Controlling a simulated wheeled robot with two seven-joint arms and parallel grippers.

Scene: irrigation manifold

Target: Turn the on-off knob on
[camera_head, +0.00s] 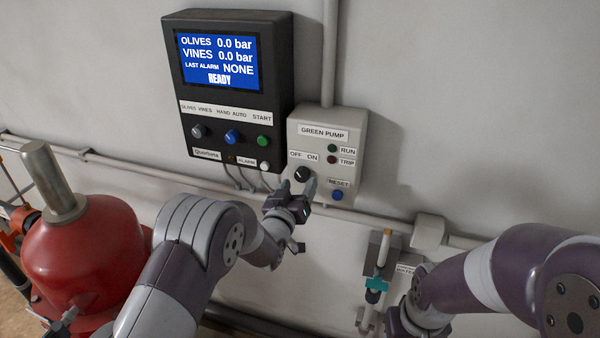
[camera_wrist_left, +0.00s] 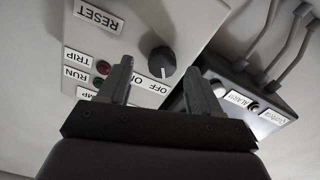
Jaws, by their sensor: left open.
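The on-off knob (camera_head: 302,174) is a black round knob with a white pointer line on the grey GREEN PUMP box (camera_head: 354,122). It also shows in the left wrist view (camera_wrist_left: 161,61), where its pointer line looks turned toward the OFF label. My left gripper (camera_head: 298,190) is open just in front of and below the knob. In the left wrist view my left gripper (camera_wrist_left: 160,82) has its two fingers apart, with the knob seen beyond the gap between them. I cannot tell whether a finger touches it. My right arm shows at lower right; its fingers are not visible.
The black controller (camera_head: 228,85) hangs left of the pump box, with cables below. A blue RESET button (camera_head: 337,195) sits low on the pump box. A grey pipe (camera_head: 150,168) runs along the wall. A red tank (camera_head: 85,255) stands left, and a teal-banded valve (camera_head: 377,284) lower right.

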